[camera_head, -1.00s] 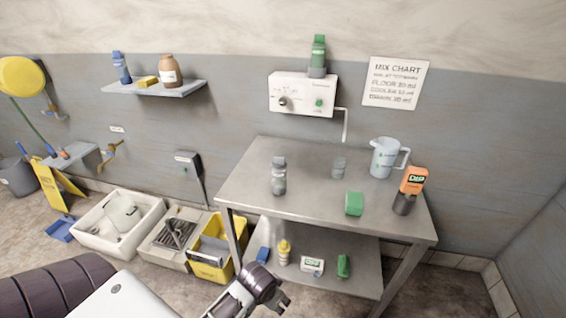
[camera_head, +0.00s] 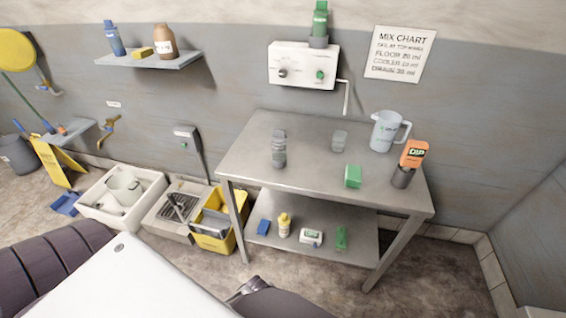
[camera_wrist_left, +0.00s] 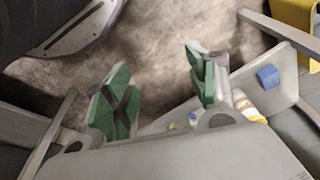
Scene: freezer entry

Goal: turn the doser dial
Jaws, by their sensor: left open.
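The doser (camera_head: 304,64) is a white box on the wall above the steel table. Its dark round dial (camera_head: 283,73) is on the left of the front face, with a green button (camera_head: 320,75) on the right. A green bottle (camera_head: 319,20) stands upside down on top. My left gripper (camera_wrist_left: 162,92) is open and empty in the left wrist view, its green-padded fingers apart, low near the table's lower shelf. It is well below and away from the dial. My right gripper is not in view.
The steel table (camera_head: 255,135) stands below the doser, holding a jug (camera_head: 384,132), a grey bottle (camera_head: 279,150), a green block (camera_head: 353,177) and an orange-topped container (camera_head: 412,158). A thin spout (camera_head: 346,98) hangs at the doser's right. A yellow bucket (camera_head: 237,212) stands left.

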